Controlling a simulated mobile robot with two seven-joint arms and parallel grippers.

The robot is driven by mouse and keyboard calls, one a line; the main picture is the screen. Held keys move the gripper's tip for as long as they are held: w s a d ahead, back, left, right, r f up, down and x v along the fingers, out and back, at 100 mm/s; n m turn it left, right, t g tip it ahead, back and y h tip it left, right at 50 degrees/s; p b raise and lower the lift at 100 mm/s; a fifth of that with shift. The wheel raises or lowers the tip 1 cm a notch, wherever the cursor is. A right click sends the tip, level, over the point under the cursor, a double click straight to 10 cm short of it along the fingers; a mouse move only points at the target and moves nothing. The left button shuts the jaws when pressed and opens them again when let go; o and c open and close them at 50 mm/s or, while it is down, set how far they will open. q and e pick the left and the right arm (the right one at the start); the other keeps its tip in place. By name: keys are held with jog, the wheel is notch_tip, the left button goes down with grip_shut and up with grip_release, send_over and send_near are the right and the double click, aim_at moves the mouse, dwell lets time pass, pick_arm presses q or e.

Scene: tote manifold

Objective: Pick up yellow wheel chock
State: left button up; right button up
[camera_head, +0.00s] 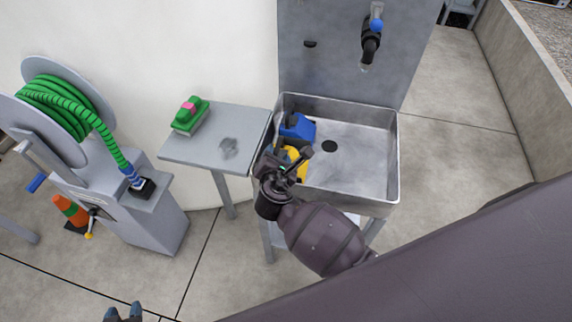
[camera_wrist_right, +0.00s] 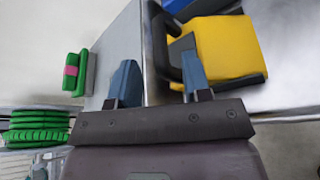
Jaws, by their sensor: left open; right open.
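The yellow wheel chock (camera_head: 296,155) is in the left side of the metal sink (camera_head: 374,190), partly hidden by my right gripper (camera_head: 286,161). In the right wrist view the chock (camera_wrist_right: 230,45) is a yellow block at upper right with a dark handle-like bar at its left side. My right gripper (camera_wrist_right: 160,84) is open, its blue-grey fingers apart over the sink's left rim. The right finger overlaps the chock in this view; I cannot tell whether it touches. The bar shows between the fingers. My left gripper (camera_head: 122,312) shows only its fingertips at the bottom edge.
A blue object (camera_head: 298,127) lies in the sink behind the chock. A green hose reel (camera_head: 60,105) and an orange cone (camera_head: 70,210) stand left. The sink's right side is clear.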

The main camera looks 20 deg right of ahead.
aim_at(278, 148)
jog(key=shift+x, duration=2.2)
jog(key=shift+d+r, duration=0.15)
jog(key=shift+r, duration=0.05)
grip_shut()
